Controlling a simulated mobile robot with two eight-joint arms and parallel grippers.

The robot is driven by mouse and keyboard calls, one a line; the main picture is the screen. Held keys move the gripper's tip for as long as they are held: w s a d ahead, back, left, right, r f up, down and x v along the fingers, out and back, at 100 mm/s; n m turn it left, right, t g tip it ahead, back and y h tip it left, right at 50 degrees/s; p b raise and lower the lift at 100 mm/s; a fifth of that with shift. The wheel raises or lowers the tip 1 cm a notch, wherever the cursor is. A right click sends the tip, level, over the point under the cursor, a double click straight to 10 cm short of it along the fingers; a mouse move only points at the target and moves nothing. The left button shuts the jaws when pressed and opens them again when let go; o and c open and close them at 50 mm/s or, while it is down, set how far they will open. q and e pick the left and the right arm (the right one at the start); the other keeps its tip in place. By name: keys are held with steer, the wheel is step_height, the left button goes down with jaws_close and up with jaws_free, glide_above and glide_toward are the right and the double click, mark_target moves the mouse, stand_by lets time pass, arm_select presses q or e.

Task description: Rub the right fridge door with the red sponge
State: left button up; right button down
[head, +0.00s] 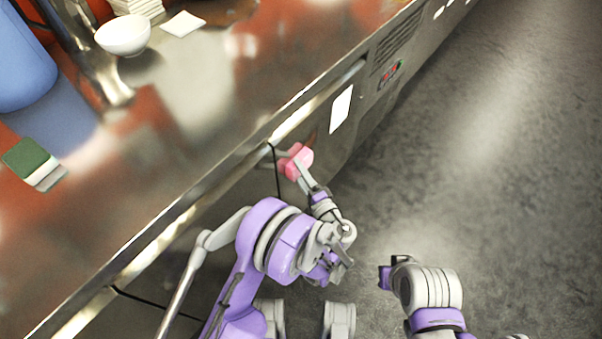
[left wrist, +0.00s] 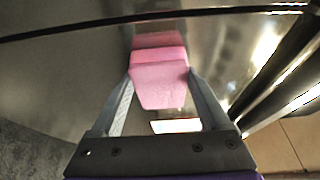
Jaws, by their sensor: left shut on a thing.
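The red sponge, which looks pink (head: 300,158), is a small block in my left gripper (head: 296,166). My left gripper is shut on it, with one finger on each side. In the left wrist view the sponge (left wrist: 160,82) faces the steel front and its reflection meets its far edge. It seems to touch the door, but I cannot be sure. The right fridge door (head: 352,130) is shiny steel, with a dark seam just left of the sponge. My right arm shows at the lower right; its gripper is not visible.
The steel counter (head: 190,150) carries a white bowl (head: 123,36), a blue container (head: 22,60) and a green-and-white sponge (head: 28,160). A white card (head: 341,109) is on the fridge front, near a grille (head: 398,40). The grey floor (head: 500,150) at right is clear.

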mark_target(307, 158)
arm_select(q)
steer(key=shift+w+d, duration=0.55)
steer(key=shift+w, duration=0.2)
steer(key=shift+w+d, duration=0.55)
steer(key=shift+w, duration=0.15)
steer(key=shift+w+d+b, duration=0.2)
steer(key=shift+w+d, duration=0.25)
steer(key=shift+w, duration=0.3)
steer(key=shift+w+d+b, duration=0.2)
steer(key=shift+w+d, duration=0.25)
steer(key=shift+w, duration=0.3)
steer(key=shift+w+d+b, duration=0.45)
steer(key=shift+w+d, duration=0.7)
steer(key=shift+w, duration=0.25)
steer(key=shift+s+a, duration=0.8)
steer(key=shift+s, duration=0.25)
steer(key=shift+s+a, duration=0.8)
steer(key=shift+s, duration=0.2)
steer(key=shift+s+a, duration=1.55)
steer(key=shift+s, duration=0.75)
steer(key=shift+w+d+r+p, duration=0.25)
steer(key=shift+w+d+r, duration=0.3)
steer(key=shift+w+r, duration=0.2)
steer(key=shift+w+d+r+p, duration=0.2)
steer(key=shift+w+d+r, duration=0.3)
steer(key=shift+w+r, duration=0.25)
steer(key=shift+w+d, duration=0.5)
steer(key=shift+w, duration=0.3)
steer(key=shift+w+d, duration=0.45)
steer(key=shift+w, duration=0.3)
